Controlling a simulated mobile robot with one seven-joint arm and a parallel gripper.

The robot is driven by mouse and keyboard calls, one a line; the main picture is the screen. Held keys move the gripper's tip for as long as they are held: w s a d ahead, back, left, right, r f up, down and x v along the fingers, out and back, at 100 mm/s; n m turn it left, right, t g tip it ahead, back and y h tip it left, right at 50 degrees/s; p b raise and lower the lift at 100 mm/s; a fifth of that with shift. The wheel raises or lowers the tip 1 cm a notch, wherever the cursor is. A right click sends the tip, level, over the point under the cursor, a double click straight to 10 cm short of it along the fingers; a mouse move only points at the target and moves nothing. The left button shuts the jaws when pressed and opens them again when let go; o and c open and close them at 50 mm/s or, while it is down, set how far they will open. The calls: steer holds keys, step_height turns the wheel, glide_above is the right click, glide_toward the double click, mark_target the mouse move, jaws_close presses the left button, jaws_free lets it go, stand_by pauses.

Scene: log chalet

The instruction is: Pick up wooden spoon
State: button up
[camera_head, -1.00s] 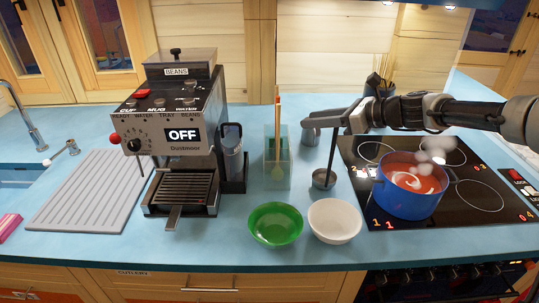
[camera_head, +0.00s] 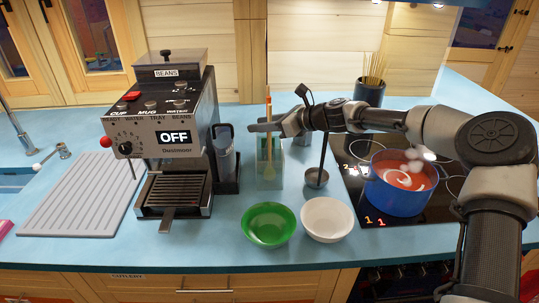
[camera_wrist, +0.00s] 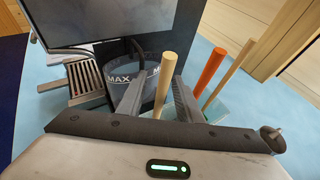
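A clear greenish holder (camera_head: 269,172) stands on the blue counter with upright utensils in it, among them a pale wooden spoon (camera_head: 268,147). My gripper (camera_head: 254,127) is at the holder's upper part, level with the handles. In the wrist view, a light wooden handle (camera_wrist: 165,80) rises between the two fingers of my gripper (camera_wrist: 159,88), with gaps beside it. The fingers look open and not closed on it. An orange handle (camera_wrist: 211,72) and a thinner wooden stick (camera_wrist: 233,68) stand outside the right finger. The handles' lower parts are hidden there.
A coffee machine (camera_head: 165,135) and dark-framed jug (camera_head: 224,155) stand left of the holder. A ladle (camera_head: 317,178) is to its right. A green bowl (camera_head: 268,225) and white bowl (camera_head: 327,219) are in front. A blue pot (camera_head: 400,197) steams on the hob.

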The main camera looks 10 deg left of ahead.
steer(key=shift+w+a+f, duration=0.15)
steer(key=shift+a+f, duration=0.05)
steer(key=shift+a, duration=0.2)
jaws_close()
steer(key=shift+r, duration=0.1)
